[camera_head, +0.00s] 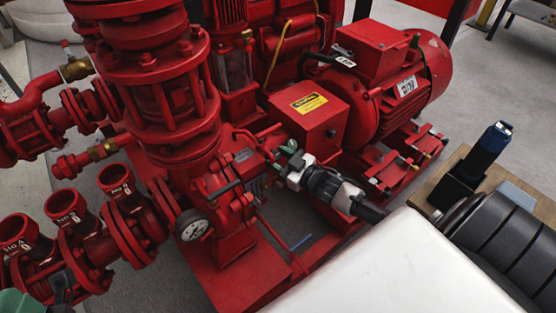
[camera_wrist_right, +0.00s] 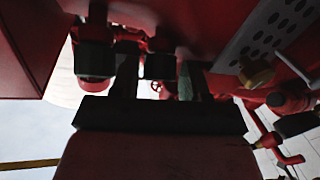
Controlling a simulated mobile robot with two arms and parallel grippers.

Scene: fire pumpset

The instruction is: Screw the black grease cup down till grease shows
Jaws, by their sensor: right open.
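My right gripper (camera_head: 281,158) reaches in from the right to the red pump housing, beside the red guard box with the yellow label. Its jaws are open. In the right wrist view, the two dark fingers (camera_wrist_right: 158,82) point at the pump, with a gap between them. A dark cup-like cylinder (camera_wrist_right: 160,64) shows between the fingers. A second one with a red lower part (camera_wrist_right: 94,60) is outside them, to the left. The picture is too dark to tell which is the black grease cup, or whether a finger touches it. No grease is visible.
A red motor (camera_head: 425,70) stands behind the guard box (camera_head: 308,112). A pressure gauge (camera_head: 192,225) and several red outlets (camera_head: 72,208) lie to the left. A wooden surface (camera_head: 440,178) with a blue-and-black tool (camera_head: 487,150) is at the right.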

